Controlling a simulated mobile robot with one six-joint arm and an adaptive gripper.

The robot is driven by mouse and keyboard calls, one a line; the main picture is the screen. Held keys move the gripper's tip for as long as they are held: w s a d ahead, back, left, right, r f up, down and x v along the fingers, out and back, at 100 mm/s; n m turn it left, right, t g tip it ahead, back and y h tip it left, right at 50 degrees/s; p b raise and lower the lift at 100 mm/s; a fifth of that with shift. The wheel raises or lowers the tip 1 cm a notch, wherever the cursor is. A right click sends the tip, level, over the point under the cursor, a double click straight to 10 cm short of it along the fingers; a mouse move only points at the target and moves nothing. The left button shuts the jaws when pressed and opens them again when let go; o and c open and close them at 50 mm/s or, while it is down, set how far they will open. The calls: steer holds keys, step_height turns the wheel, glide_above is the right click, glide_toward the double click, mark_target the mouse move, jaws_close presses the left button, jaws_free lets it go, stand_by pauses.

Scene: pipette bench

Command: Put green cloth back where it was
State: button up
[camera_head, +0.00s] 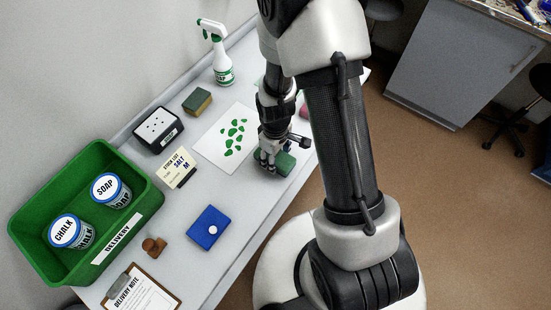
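A small folded dark green cloth (286,163) lies on the grey bench near its right edge, beside the lower right corner of a white sheet with green blotches (211,149). My gripper (266,164) points down at the cloth's left side, very close to it or touching it. The fingers overlap the cloth's edge in this view, so I cannot tell whether they grip it. My wrist and arm hide the bench behind the cloth.
A green delivery crate (138,222) holds chalk and soap tins. A blue block (210,229), brown stamp (153,246), clipboard (142,292), stock card (178,168), black box (158,130), sponge (197,101) and spray bottle (221,62) stand around. A pink item (304,112) is partly hidden.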

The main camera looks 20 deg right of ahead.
steer(key=shift+f, duration=0.5)
steer(key=shift+f, duration=0.2)
steer(key=o, duration=1.1)
steer(key=shift+r, duration=0.1)
